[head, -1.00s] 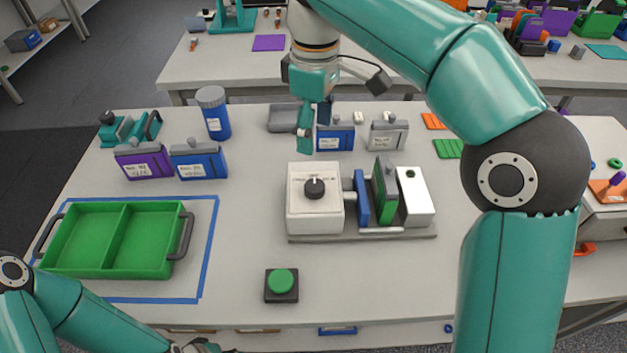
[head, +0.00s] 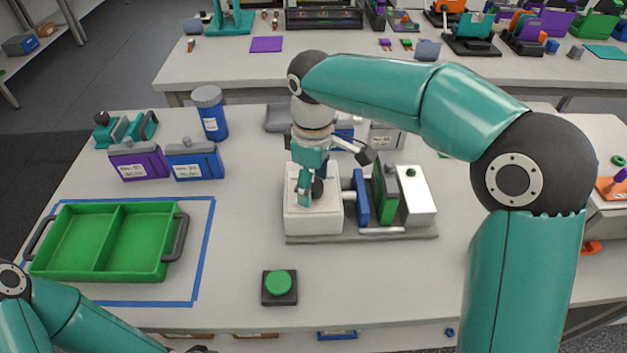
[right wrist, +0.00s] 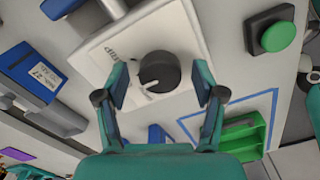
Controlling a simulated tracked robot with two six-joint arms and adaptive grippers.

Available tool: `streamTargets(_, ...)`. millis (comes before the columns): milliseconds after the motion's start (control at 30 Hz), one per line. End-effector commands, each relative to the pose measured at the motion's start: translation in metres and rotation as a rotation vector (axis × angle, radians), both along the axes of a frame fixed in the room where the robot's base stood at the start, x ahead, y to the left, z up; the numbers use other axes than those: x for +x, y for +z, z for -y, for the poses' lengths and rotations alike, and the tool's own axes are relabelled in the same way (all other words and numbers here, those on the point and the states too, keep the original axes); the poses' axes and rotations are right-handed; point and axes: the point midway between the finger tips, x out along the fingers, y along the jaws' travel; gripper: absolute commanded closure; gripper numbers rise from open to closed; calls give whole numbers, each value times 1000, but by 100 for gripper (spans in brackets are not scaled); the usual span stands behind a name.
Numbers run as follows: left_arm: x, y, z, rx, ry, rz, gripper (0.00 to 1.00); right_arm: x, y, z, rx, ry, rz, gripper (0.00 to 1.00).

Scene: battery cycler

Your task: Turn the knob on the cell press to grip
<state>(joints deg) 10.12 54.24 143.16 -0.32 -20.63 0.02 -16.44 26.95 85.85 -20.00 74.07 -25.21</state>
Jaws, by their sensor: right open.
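The cell press (head: 313,215) stands mid-table in the head view, a white box on a grey base. Its dark round knob (head: 318,187) is on top, partly hidden by my right gripper (head: 311,192). In the right wrist view the knob (right wrist: 158,72) lies between the two open fingers of the right gripper (right wrist: 162,82), with gaps on both sides. Its white pointer faces the lower left there, away from the printed word GRIP at the upper left. My left arm is at the lower left; only a sliver of its gripper (head: 198,349) shows at the bottom edge.
A blue plate (head: 360,198), a green-and-grey cell (head: 385,195) and a white block (head: 414,200) stand right of the knob box. A green button (head: 278,283) sits in front, a green tray (head: 85,240) at left. Labelled cells (head: 195,160) stand behind the tray.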

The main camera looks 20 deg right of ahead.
Motion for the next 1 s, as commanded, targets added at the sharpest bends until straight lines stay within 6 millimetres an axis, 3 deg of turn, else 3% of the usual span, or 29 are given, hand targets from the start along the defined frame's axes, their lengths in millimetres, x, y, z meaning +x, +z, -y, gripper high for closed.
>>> streamTargets(133, 0, 0, 0, 0, 0, 0, 61, 0, 0, 0, 0, 0, 0, 35)
streamTargets(467, 0, 0, 0, 0, 0, 0, 61, 0, 0, 0, 0, 0, 0, 90)
streamTargets(767, 0, 1, 0, 0, 0, 0, 61, 0, 1, 0, 0, -28, 1, 91)
streamTargets(1000, 0, 4, 0, 0, 0, 0, 61, 1, 2, 1, -1, -144, 2, 91)
